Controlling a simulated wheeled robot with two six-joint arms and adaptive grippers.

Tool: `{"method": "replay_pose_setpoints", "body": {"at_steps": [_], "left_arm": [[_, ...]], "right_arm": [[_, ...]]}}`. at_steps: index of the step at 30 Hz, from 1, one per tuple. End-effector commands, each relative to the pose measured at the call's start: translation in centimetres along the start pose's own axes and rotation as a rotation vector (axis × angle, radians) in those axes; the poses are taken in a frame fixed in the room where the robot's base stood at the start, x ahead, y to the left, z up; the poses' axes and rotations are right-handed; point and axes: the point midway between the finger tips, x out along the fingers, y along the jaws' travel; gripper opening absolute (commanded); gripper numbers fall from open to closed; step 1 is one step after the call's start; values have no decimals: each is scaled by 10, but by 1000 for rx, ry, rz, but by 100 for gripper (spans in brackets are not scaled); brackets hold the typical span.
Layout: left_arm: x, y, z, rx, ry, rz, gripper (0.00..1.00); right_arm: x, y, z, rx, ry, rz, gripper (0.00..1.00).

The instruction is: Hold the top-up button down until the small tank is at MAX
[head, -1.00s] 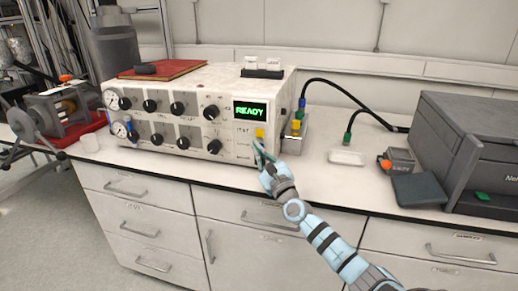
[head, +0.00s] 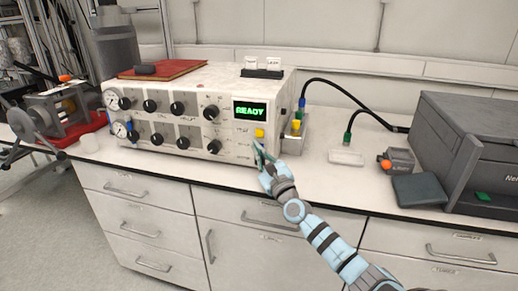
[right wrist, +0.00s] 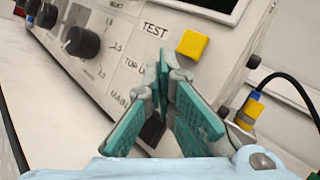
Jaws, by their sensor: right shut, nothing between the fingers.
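The cream control unit (head: 180,110) stands on the bench, and its green display (head: 250,110) reads READY. A yellow button (head: 260,133) beside the TEST label also shows in the right wrist view (right wrist: 192,45). The TOP UP label (right wrist: 132,66) is below TEST, partly covered by my fingers. My right gripper (head: 259,150) is shut and empty, its fingertips (right wrist: 162,68) at the panel beside that label. The top-up button is hidden behind them; I cannot tell whether they touch it. I cannot make out a small tank or MAX mark. My left gripper is out of view.
A black switch (right wrist: 152,130) shows near the MAIN label. A red book (head: 163,69) lies on the unit. Blue and yellow cable connectors (head: 297,115) are at its right side. Bench front is fairly clear.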

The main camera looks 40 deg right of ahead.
Motion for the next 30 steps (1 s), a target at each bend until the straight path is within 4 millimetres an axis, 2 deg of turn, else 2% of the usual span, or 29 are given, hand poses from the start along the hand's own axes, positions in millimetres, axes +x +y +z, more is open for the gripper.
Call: {"method": "replay_pose_setpoints", "body": {"at_steps": [14, 24, 30], "left_arm": [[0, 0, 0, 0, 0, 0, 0], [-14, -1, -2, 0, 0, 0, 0], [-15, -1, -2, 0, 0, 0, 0]], "right_arm": [[0, 0, 0, 0, 0, 0, 0], [-10, 7, 9, 0, 1, 1, 0], [-12, 9, 9, 0, 0, 0, 0]]}}
